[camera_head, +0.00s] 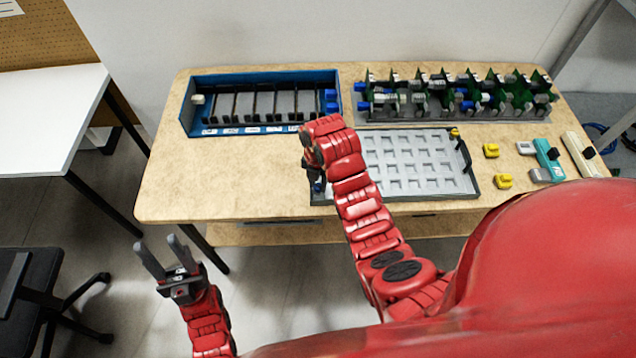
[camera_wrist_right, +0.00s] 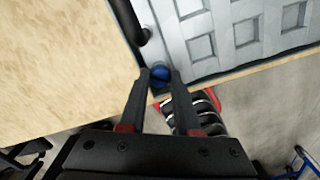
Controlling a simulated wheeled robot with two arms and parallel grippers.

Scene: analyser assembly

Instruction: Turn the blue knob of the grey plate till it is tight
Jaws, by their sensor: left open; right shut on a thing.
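The grey plate (camera_head: 417,163) with rows of square pockets lies in a dark frame at the front of the table; it also shows in the right wrist view (camera_wrist_right: 213,25). The blue knob (camera_wrist_right: 160,74) is at the plate's near left corner, between the fingers of my right gripper (camera_wrist_right: 160,80). My right gripper (camera_head: 317,186) points down at that corner and is shut on the knob; its arm hides part of the plate's left side. My left gripper (camera_head: 166,262) is open and empty, in front of the table to the left, over the floor.
A blue rack (camera_head: 262,132) with dark dividers stands at the back left. A grey holder (camera_head: 470,115) with several green boards stands at the back right. Yellow blocks (camera_head: 491,151) and a teal tool (camera_head: 548,158) lie right of the plate. The table's left front is clear.

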